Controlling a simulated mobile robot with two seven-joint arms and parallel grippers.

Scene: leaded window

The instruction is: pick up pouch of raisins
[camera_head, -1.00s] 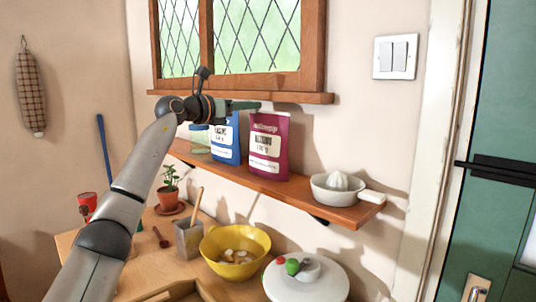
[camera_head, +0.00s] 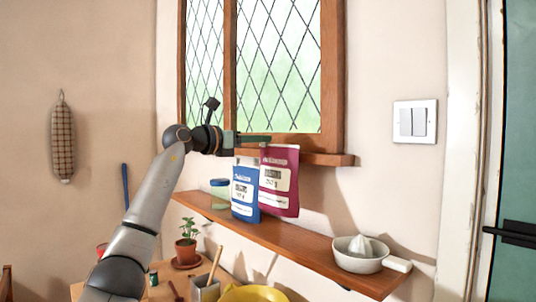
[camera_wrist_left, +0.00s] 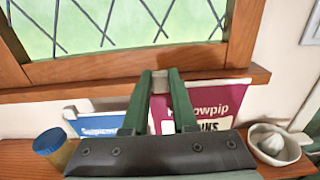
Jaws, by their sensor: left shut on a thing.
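The pouch of raisins, a maroon pouch with a pale label (camera_head: 279,180), hangs from my left gripper (camera_head: 266,141) above the wooden shelf. Its base shows clear of the shelf. In the left wrist view the fingers (camera_wrist_left: 161,78) are shut on the top edge of the maroon pouch (camera_wrist_left: 215,98), and its lettering is partly hidden by the gripper. A blue pouch (camera_head: 244,192) stands on the shelf just left of it, partly overlapped in the head view. My right gripper is not in view.
The wooden shelf (camera_head: 300,247) also holds a jar with a blue lid (camera_head: 220,194) at left and a white citrus juicer (camera_head: 358,257) at right. The window sill (camera_head: 335,159) is close behind the pouch. A potted plant (camera_head: 187,245) and yellow bowl (camera_head: 255,294) are below.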

